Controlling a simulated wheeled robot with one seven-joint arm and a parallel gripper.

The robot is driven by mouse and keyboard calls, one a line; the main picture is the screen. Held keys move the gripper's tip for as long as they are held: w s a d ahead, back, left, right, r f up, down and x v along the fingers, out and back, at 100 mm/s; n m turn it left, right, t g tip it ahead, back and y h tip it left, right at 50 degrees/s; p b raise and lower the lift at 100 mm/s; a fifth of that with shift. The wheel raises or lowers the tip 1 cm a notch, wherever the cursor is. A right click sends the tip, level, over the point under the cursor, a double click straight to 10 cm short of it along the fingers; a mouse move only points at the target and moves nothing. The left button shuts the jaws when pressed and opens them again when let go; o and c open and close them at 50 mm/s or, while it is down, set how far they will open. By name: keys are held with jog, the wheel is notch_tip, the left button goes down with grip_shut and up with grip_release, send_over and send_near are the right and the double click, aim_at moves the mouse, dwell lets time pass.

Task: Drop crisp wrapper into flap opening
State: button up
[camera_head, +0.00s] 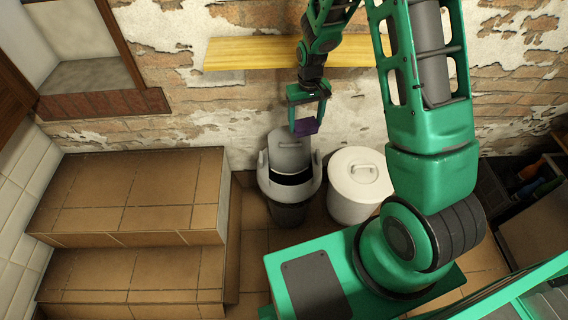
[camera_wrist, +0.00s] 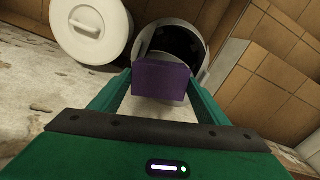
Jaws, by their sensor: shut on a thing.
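A purple crisp wrapper (camera_head: 305,127) is held between the fingers of my gripper (camera_head: 308,97). The wrapper (camera_wrist: 161,81) also shows in the wrist view, between the fingertips of my gripper (camera_wrist: 160,84). A grey bin (camera_head: 287,208) with a raised flap stands against the wall. Its dark flap opening (camera_head: 291,177) faces the front. In the head view the wrapper is above and slightly right of the opening, apart from it. In the wrist view the dark opening (camera_wrist: 172,42) lies beyond the wrapper, which covers its lower part.
A white lidded bin (camera_head: 359,186) stands right of the grey bin. Tiled steps (camera_head: 130,205) rise to its left. A yellow shelf (camera_head: 245,54) is on the brick wall behind my arm. Dark crates (camera_head: 528,188) with items are at the right.

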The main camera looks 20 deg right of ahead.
jog(key=s+a+f, duration=0.1)
jog(key=a+f, duration=0.1)
jog(key=f, duration=0.6)
jog(key=s+a+f, duration=0.2)
jog(key=f, duration=0.6)
jog(key=shift+f, duration=0.3)
jog(key=o, duration=1.1)
jog(key=shift+c, duration=0.2)
notch_tip(320, 180, up, 11)
